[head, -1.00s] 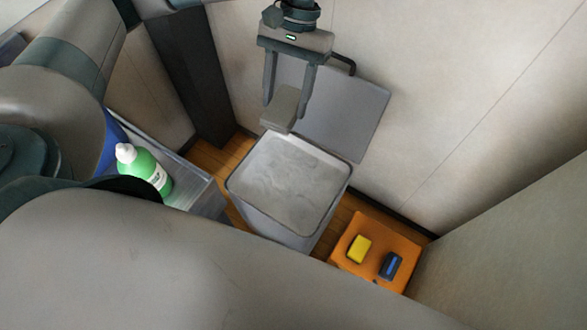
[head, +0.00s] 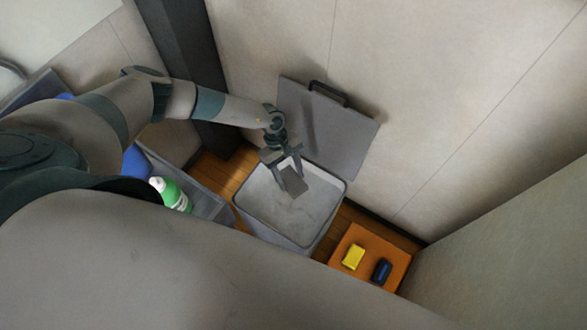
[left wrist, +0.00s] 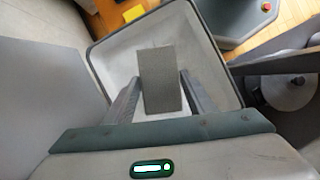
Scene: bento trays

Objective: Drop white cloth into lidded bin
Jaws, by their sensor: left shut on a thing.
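My left gripper (head: 288,172) is over the opening of the grey bin (head: 268,208), near its back. It is shut on a small flat rectangular piece, the cloth (head: 295,187), which looks grey rather than white here. The bin's lid (head: 330,132) stands open, tilted back against the wall. In the left wrist view the cloth (left wrist: 160,78) sits between the two fingers (left wrist: 157,95), with the pale bin interior (left wrist: 207,70) behind it. I cannot tell exactly how far it is above the bin's bottom. My right gripper is not in view.
A grey crate (head: 212,208) with a green bottle (head: 176,196) stands left of the bin. An orange mat (head: 341,245) with a yellow block (head: 354,257) and a dark blue item (head: 381,271) lies to the right. A dark post (head: 195,60) and wall stand behind.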

